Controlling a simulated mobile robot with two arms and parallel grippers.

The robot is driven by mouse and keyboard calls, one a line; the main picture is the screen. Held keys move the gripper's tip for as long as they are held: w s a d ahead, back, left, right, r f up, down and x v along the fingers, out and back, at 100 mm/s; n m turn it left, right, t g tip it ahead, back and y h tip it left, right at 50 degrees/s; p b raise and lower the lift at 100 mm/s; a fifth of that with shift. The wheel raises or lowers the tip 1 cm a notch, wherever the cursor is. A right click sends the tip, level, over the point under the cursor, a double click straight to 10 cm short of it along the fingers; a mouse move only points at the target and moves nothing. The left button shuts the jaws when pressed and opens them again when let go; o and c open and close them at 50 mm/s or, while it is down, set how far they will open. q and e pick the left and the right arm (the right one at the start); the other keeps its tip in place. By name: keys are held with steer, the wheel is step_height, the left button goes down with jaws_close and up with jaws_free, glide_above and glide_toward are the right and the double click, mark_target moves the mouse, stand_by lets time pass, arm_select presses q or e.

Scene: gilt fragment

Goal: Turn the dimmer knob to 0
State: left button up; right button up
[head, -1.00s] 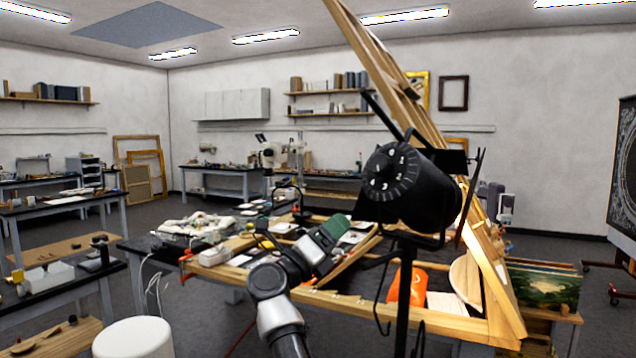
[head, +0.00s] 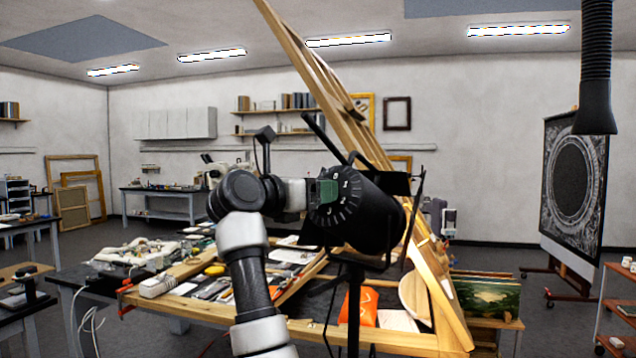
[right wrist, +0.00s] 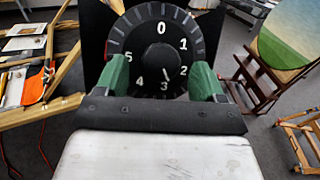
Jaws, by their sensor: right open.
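The black lamp (head: 365,222) on a stand carries a round dial with white numbers. In the right wrist view the dial (right wrist: 143,25) faces me, with 0 at the top, 1 at upper right and 3 at the bottom. The small dark dimmer knob (right wrist: 158,58) is at its centre, with a pale pointer mark aimed down near the 3. My right gripper (right wrist: 161,70) is open, its green fingers on either side of the knob with gaps. In the head view my right gripper (head: 322,192) is at the dial and hides part of it. My left gripper is out of view.
A wooden easel (head: 330,80) leans behind the lamp. The cluttered worktable (head: 390,338) lies below, with an orange pouch (head: 358,306) on it. A black hose (head: 597,70) hangs at upper right. Framed pictures (head: 486,297) stand right of the table.

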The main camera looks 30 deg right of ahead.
steer(key=shift+x, duration=0.75)
steer(key=c, duration=0.9)
